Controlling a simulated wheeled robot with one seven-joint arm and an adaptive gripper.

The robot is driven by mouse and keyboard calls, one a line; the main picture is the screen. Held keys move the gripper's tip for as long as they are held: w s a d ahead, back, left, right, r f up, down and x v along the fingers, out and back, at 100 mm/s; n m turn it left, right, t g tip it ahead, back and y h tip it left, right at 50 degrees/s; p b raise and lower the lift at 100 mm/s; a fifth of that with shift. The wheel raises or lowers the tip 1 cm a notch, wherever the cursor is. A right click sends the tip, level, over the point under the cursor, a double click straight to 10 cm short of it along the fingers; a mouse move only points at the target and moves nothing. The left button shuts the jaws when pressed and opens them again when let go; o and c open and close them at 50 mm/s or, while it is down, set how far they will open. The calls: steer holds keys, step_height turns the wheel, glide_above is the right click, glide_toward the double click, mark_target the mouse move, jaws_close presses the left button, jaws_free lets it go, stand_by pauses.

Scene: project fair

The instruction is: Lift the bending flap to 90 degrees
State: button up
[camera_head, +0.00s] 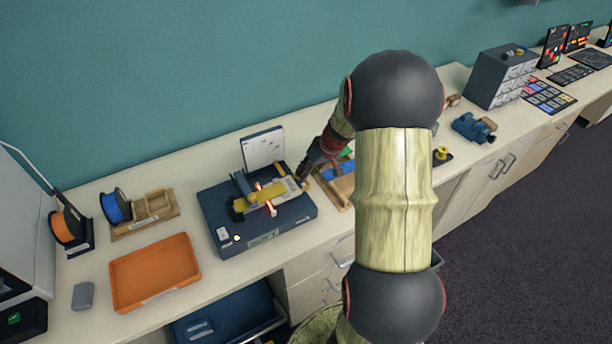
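A dark blue strip-bending device (222,208) sits on the counter left of centre. On its top lie a yellow bar and a pale flat plate (286,189), with small glowing orange-red spots beside them. I cannot tell for sure which piece is the bending flap; the yellow and pale pieces look about flat. My gripper (302,174) is at the device's right end, close to the pale plate. It is small and dark here, so neither its opening nor contact with the plate can be made out.
An upright white panel (263,149) stands behind the device. An orange tray (154,273), blue spool (117,206) and orange spool (67,226) are to the left. A wooden tray (341,188) is close on the right, partly hidden by my arm. A blue vise (474,127) stands further right.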

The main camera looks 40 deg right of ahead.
steer(key=shift+x, duration=1.05)
steer(key=shift+c, duration=1)
jaws_close()
